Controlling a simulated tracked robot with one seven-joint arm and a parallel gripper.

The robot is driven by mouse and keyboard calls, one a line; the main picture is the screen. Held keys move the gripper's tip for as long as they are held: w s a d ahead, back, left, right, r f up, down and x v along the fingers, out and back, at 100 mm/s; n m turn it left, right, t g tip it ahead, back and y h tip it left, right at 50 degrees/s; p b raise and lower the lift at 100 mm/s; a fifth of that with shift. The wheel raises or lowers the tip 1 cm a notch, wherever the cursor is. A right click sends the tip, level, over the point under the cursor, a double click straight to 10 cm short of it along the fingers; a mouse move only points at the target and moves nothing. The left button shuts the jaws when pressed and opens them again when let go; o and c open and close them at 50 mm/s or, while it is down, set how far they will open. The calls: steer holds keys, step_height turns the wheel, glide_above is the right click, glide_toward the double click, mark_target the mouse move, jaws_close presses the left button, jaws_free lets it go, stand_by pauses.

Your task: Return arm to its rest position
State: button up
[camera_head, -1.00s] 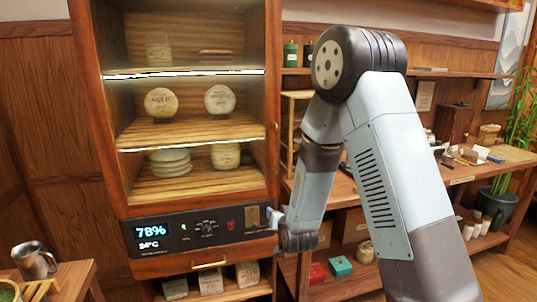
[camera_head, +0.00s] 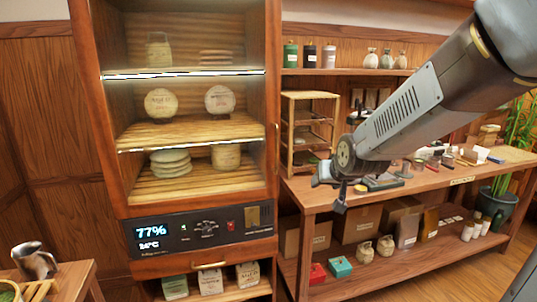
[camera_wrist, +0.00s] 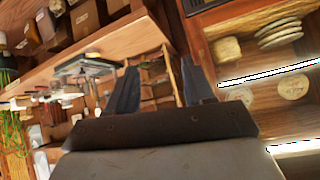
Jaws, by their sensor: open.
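My gripper (camera_head: 328,192) is in front of the wooden side table, to the right of the cabinet. In the wrist view its two dark fingers (camera_wrist: 160,88) stand apart with nothing between them. My arm reaches in from the upper right of the head view, bent down towards the left. The cabinet (camera_head: 197,137) holds round wrapped tea cakes on its shelves. Two cakes, one of them (camera_head: 219,99), stand upright on the middle shelf. A stack of cakes (camera_head: 171,163) lies on the shelf below.
The side table (camera_head: 320,191) bears a wooden rack (camera_head: 309,130) and several small tools, close behind my gripper. Boxes and bags stand on its lower shelf. A metal pitcher (camera_head: 34,262) stands on a small table at the lower left. A potted bamboo is at the right.

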steer(key=s+d+r+g, duration=0.2)
steer(key=s+d+r, duration=0.1)
steer(key=s, duration=0.8)
steer(key=s+d+r+g+h, duration=0.1)
steer(key=s+d+r, duration=0.2)
steer(key=s, duration=0.9)
steer(key=shift+d+r+g+h, duration=0.3)
steer(key=shift+d+r+g, duration=0.1)
steer(key=shift+d, duration=0.55)
